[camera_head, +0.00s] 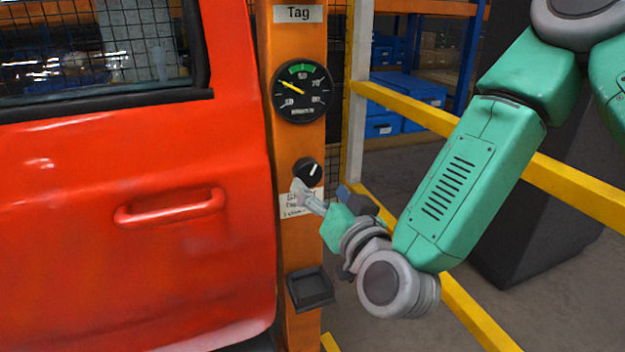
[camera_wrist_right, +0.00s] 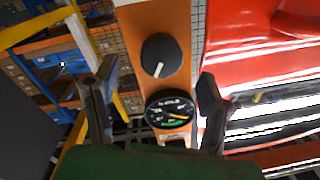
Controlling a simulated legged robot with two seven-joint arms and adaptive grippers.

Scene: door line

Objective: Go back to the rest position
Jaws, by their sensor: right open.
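My right gripper (camera_head: 304,195) is in front of the orange post (camera_head: 302,240), just below the black knob (camera_head: 307,171) in the head view. In the right wrist view, my right gripper (camera_wrist_right: 155,100) has its two dark fingers wide apart with nothing between them. The knob (camera_wrist_right: 161,55) and the round gauge (camera_wrist_right: 170,109) show beyond the gap between the fingers. In the head view the gauge (camera_head: 301,91) sits above the knob, its yellow needle pointing to the upper left. My left gripper is in neither view.
A red vehicle door (camera_head: 120,170) with a handle (camera_head: 170,207) fills the left. A "Tag" label (camera_head: 298,14) tops the post, and a small black tray (camera_head: 311,289) is low on it. Yellow rails (camera_head: 575,190) and blue bins (camera_head: 410,90) stand behind my right arm.

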